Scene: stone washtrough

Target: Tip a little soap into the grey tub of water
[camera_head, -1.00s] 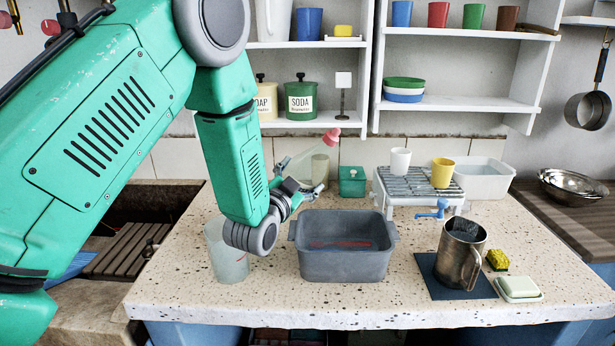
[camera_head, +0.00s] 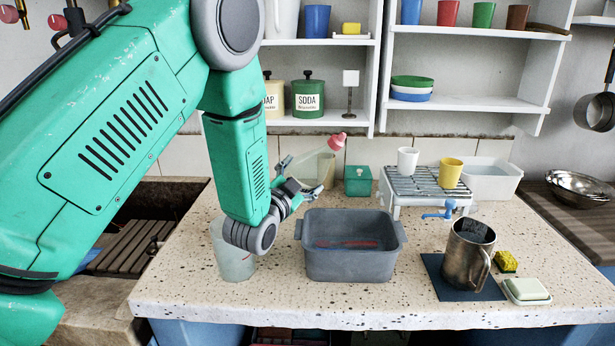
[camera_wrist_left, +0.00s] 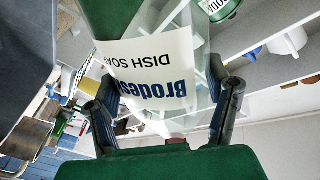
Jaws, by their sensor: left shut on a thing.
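My left gripper (camera_head: 301,176) is shut on a clear soap bottle (camera_head: 309,164) with a pink cap (camera_head: 336,141). The bottle is tilted, cap towards the upper right, behind the back left of the grey tub in the picture. In the left wrist view, the fingers grip both sides of the bottle, whose white label (camera_wrist_left: 150,70) reads "DISH SOAP". The grey tub (camera_head: 352,265) stands on the speckled counter with water and something red inside. No stream of soap shows. My right gripper is not in view.
A translucent beaker (camera_head: 233,262) stands left of the tub, partly behind my left wrist. A green box (camera_head: 358,182) and a dish rack (camera_head: 425,185) with two cups stand behind. A metal jug (camera_head: 466,258), sponge (camera_head: 506,262) and soap dish (camera_head: 527,290) are to the right.

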